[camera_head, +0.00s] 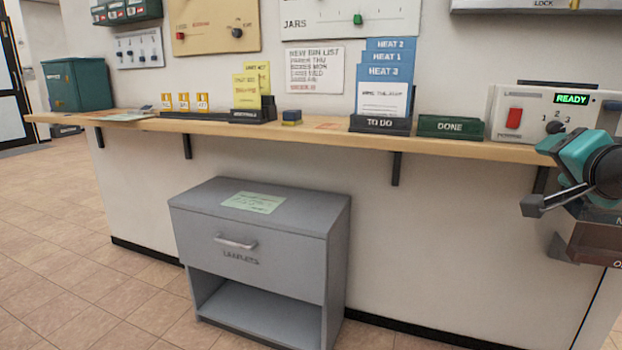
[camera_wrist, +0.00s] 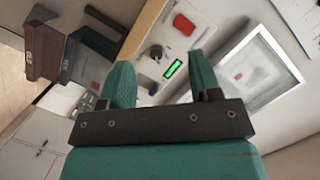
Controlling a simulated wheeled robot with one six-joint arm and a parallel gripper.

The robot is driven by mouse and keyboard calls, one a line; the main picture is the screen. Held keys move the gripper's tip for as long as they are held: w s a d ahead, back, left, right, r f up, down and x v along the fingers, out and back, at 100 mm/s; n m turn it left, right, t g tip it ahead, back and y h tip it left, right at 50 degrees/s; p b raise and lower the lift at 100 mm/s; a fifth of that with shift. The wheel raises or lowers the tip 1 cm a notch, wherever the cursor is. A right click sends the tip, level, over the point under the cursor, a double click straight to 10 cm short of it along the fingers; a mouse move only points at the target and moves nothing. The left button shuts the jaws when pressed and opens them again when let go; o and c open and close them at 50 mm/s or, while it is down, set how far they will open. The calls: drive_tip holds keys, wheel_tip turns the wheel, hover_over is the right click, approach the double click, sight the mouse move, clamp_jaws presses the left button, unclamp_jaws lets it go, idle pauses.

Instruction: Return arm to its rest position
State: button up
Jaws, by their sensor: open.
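My gripper (camera_head: 545,205) is at the right edge in the head view, in front of the wooden shelf. In the wrist view my gripper (camera_wrist: 160,85) shows two teal fingers spread apart with nothing between them. Beyond the fingers is a white control panel (camera_wrist: 205,28) with a red switch, a dark knob and a lit green display. In the head view the panel (camera_head: 602,118) stands on the shelf, and its display reads READY. My gripper looks apart from the panel and the shelf.
The wooden shelf (camera_head: 300,132) runs along the wall. A TO DO holder (camera_head: 380,125) and a green DONE tray (camera_head: 450,127) stand on it. A grey drawer cabinet (camera_head: 265,250) stands below. The tiled floor (camera_head: 75,260) at left is clear.

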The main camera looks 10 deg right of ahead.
drive_tip(key=w+a+f+n+g+y, duration=0.1)
drive_tip(key=a+f+n+y, duration=0.2)
drive_tip(key=a, duration=0.3)
drive_tip(key=w+a+f+n+g+y, duration=0.1)
drive_tip(key=a+f+n+g+y, duration=0.15)
drive_tip(key=a, duration=0.45)
drive_tip(key=s+a+f+n+g+y, duration=0.3)
drive_tip(key=a+n, duration=0.1)
drive_tip(key=a, duration=0.3)
drive_tip(key=s+a+f+n+g+y, duration=0.2)
drive_tip(key=s+a+n+g, duration=0.15)
drive_tip(key=a, duration=0.35)
drive_tip(key=s+a+f+n+g, duration=0.1)
drive_tip(key=s+a+n+g, duration=0.2)
drive_tip(key=s+n, duration=0.15)
drive_tip(key=s+a+f+n+g, duration=0.2)
drive_tip(key=s+n, duration=0.1)
drive_tip(key=s, duration=0.3)
wheel_tip(320, 180, up, 33)
drive_tip(key=p, duration=3.3)
drive_tip(key=shift+s+r, duration=0.2)
drive_tip(key=shift+s, duration=0.1)
